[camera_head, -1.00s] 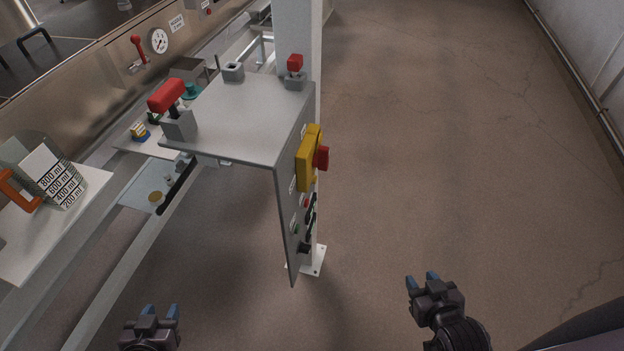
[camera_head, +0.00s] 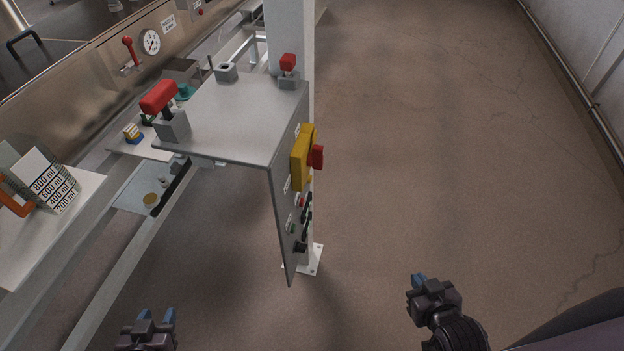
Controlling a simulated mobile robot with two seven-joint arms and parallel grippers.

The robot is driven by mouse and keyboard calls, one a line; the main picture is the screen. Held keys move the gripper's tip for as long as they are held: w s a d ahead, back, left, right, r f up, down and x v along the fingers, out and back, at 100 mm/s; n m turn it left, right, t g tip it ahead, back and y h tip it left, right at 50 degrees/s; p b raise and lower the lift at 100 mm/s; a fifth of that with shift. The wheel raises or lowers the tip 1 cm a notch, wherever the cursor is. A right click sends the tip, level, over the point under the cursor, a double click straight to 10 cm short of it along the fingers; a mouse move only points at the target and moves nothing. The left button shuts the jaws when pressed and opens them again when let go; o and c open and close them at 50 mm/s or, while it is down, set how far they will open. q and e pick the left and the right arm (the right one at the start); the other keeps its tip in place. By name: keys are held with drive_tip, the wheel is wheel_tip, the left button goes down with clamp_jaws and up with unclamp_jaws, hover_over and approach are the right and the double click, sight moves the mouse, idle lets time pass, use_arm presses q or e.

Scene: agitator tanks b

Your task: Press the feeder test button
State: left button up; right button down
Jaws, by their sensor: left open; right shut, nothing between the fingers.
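A control box with a grey top plate (camera_head: 228,112) stands on a white post. Its side panel (camera_head: 280,215) faces right and is seen at a steep angle. The panel carries a yellow emergency-stop box (camera_head: 299,160) with a red mushroom button (camera_head: 317,157). Below are a small green button (camera_head: 291,229), a small red button (camera_head: 302,202) and a black knob (camera_head: 300,247). I cannot read which is the feeder test button. My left gripper (camera_head: 157,315) is open and empty at the bottom left. My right gripper (camera_head: 418,282) is shut and empty, right of the panel and apart from it.
Two red-handled levers, one at the front (camera_head: 159,97) and one at the back (camera_head: 288,63), stand on the top plate. The floor (camera_head: 450,140) right of the panel is clear.

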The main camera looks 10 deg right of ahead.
use_arm(q)
drive_tip(key=shift+w, duration=0.15)
use_arm(e)
drive_tip(key=shift+w, duration=0.15)
use_arm(q)
drive_tip(key=shift+r, duration=0.1)
use_arm(e)
drive_tip(key=shift+w+r, duration=0.2)
drive_tip(key=shift+w, duration=0.1)
drive_tip(key=shift+s, duration=0.1)
use_arm(q)
drive_tip(key=shift+s, duration=0.25)
use_arm(e)
drive_tip(key=shift+s+f, duration=0.2)
drive_tip(key=shift+s, duration=0.15)
drive_tip(key=shift+w, duration=0.15)
